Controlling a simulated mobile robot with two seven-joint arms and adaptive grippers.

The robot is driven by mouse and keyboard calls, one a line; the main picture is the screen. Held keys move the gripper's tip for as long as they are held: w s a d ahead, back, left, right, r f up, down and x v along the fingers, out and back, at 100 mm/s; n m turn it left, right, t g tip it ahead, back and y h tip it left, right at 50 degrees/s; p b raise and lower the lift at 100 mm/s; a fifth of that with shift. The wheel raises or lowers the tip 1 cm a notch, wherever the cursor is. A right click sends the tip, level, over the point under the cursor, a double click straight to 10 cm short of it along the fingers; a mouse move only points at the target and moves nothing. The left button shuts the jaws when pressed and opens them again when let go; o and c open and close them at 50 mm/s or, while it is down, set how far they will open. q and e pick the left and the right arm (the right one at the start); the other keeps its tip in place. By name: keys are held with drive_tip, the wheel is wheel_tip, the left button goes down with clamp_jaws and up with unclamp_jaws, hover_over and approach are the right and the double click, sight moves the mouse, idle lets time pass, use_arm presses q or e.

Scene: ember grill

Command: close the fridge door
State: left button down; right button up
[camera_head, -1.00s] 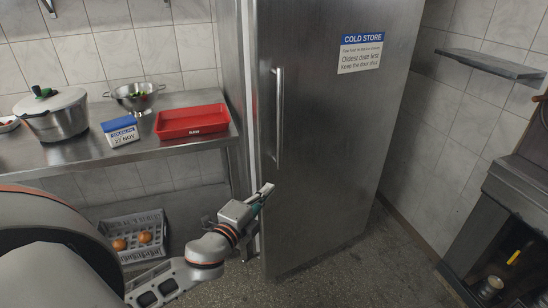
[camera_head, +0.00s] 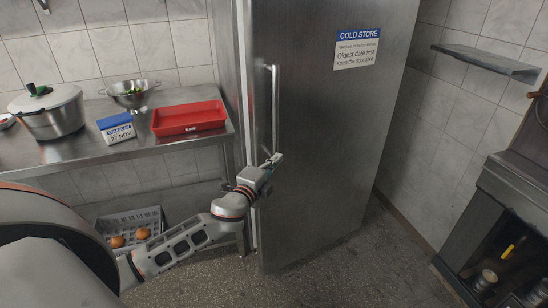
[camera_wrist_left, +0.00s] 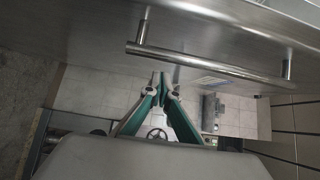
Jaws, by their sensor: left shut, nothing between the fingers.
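The fridge door (camera_head: 330,150) is a tall brushed-steel panel with a blue and white COLD STORE sign (camera_head: 357,48). It stands slightly ajar, with a pale strip and a narrow gap along its left edge. Its vertical bar handle (camera_head: 275,100) is near that edge. My left gripper (camera_head: 276,158) is shut and empty, at the lower end of the handle in front of the door. In the left wrist view its fingertips (camera_wrist_left: 161,78) are together near the handle bar (camera_wrist_left: 205,63); I cannot tell whether they touch the door. My right gripper is out of view.
A steel counter (camera_head: 60,158) at left bears a pot (camera_head: 50,112), a colander (camera_head: 132,96), a red tray (camera_head: 190,129) and a date label box (camera_head: 117,128). A grey crate (camera_head: 128,222) sits below. A wall shelf (camera_head: 485,58) and dark grill unit (camera_head: 500,205) are at right. Floor before the door is clear.

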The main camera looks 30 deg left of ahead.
use_arm(q)
drive_tip(key=shift+w+a, duration=0.65)
drive_tip(key=shift+a, duration=0.1)
